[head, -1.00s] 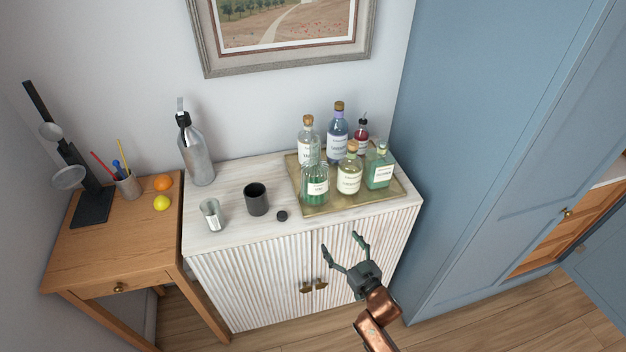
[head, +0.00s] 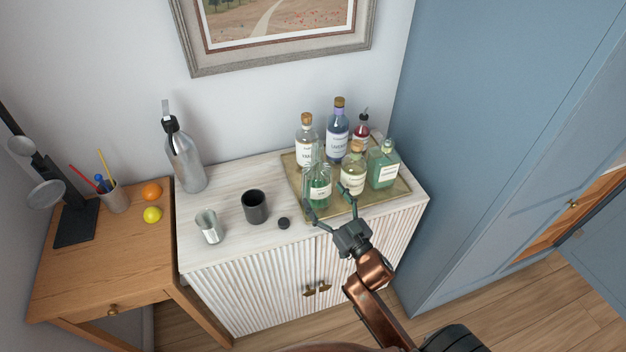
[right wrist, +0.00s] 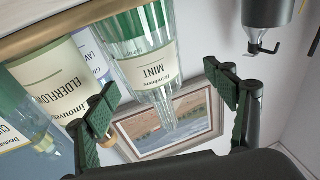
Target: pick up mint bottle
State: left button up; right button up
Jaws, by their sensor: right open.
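The mint bottle (head: 319,190) is clear ribbed glass with green liquid and a white label. It stands upright at the front left of the tray. My right gripper (head: 327,203) is open, with its fingers just in front of the bottle and pointing at it. In the right wrist view the mint bottle (right wrist: 150,62) appears upside down, its MINT label readable, beyond the open fingers of the right gripper (right wrist: 168,92). Nothing is held; I cannot tell whether a finger touches the glass. My left gripper is out of view.
The elderflower bottle (head: 352,175) stands close on the right, with a green square bottle (head: 383,167) beyond. Other bottles stand behind on the gold tray (head: 384,205). A dark cup (head: 255,207), black stopper (head: 284,223) and metal tumbler (head: 209,227) are to the left.

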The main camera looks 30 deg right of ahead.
aim_at(325, 190)
jog(key=shift+w+d+r, duration=0.15)
jog(key=shift+w+d, duration=0.3)
jog(key=shift+w, duration=0.1)
jog(key=shift+w+d, duration=0.2)
jog(key=shift+w, duration=0.4)
jog(key=shift+w+d, duration=0.15)
jog(key=shift+w, duration=0.4)
jog(key=shift+w+r+b, duration=0.15)
jog(key=shift+w+b, duration=0.15)
jog(key=shift+w, duration=0.7)
jog(key=c, duration=0.8)
jog(key=shift+c, duration=1.4)
jog(key=c, duration=0.6)
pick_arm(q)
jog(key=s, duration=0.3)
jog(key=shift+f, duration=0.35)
pick_arm(e)
jog(key=shift+r, duration=0.15)
jog(key=shift+c, duration=0.2)
